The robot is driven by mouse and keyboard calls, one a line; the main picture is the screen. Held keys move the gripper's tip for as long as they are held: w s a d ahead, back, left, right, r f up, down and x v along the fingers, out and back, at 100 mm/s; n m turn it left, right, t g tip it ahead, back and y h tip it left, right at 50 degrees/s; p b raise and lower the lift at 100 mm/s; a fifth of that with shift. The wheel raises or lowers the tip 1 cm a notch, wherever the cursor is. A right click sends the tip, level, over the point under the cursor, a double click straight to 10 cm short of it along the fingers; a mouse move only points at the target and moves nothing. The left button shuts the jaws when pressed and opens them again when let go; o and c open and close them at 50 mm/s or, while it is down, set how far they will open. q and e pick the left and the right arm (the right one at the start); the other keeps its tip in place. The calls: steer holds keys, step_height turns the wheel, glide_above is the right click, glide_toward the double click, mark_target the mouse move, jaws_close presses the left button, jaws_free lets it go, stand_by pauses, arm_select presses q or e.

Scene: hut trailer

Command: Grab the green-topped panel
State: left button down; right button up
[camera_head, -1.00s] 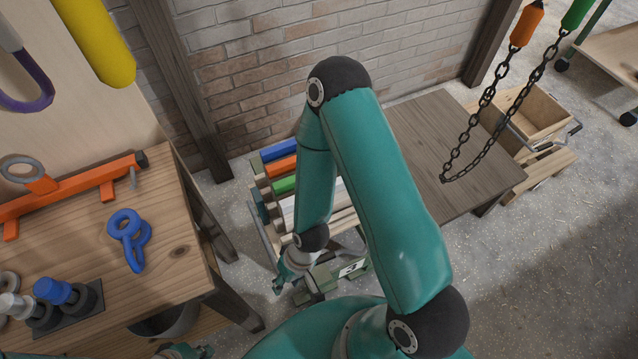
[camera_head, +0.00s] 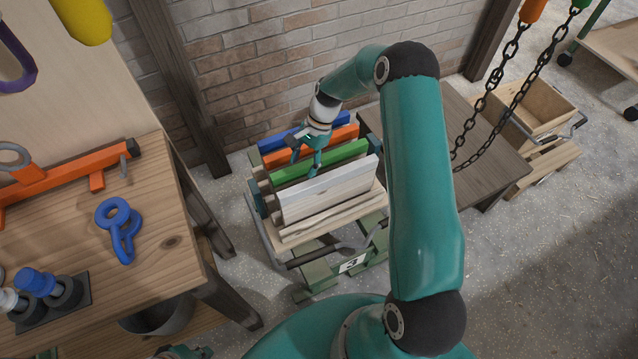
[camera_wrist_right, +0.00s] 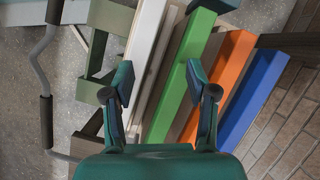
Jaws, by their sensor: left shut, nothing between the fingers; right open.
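The green-topped panel (camera_head: 320,162) stands upright in a wooden rack, between the white-topped panel (camera_head: 327,188) and the orange-topped panel (camera_head: 309,145). In the right wrist view, the green top (camera_wrist_right: 183,75) runs between the spread fingertips of my right gripper (camera_wrist_right: 165,85), nearer the right finger. I cannot tell the exact height of the fingers above it. A small part of my left gripper (camera_head: 183,351) shows at the bottom edge of the head view.
A blue-topped panel (camera_head: 290,137) stands nearest the brick wall. The rack (camera_head: 276,240) has dark handles in front. A dark wooden table (camera_head: 470,150) adjoins on the right, with chains hanging over it. A workbench (camera_head: 165,255) with orange and blue tools is at left.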

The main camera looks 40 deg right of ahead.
mark_target(323, 156)
steer(key=d+r+m+t+b, duration=0.1)
steer(key=d+r+m, duration=0.4)
steer(key=d, duration=0.8)
steer(key=shift+n, duration=0.3)
steer(key=x, duration=1)
steer(key=shift+w+a+f, duration=0.15)
steer(key=shift+a, duration=0.1)
steer(key=shift+s+p+x, duration=0.2)
steer(key=shift+p+x, duration=0.25)
steer(key=shift+x, duration=2.2)
jaws_close()
steer(key=shift+w+d, duration=0.1)
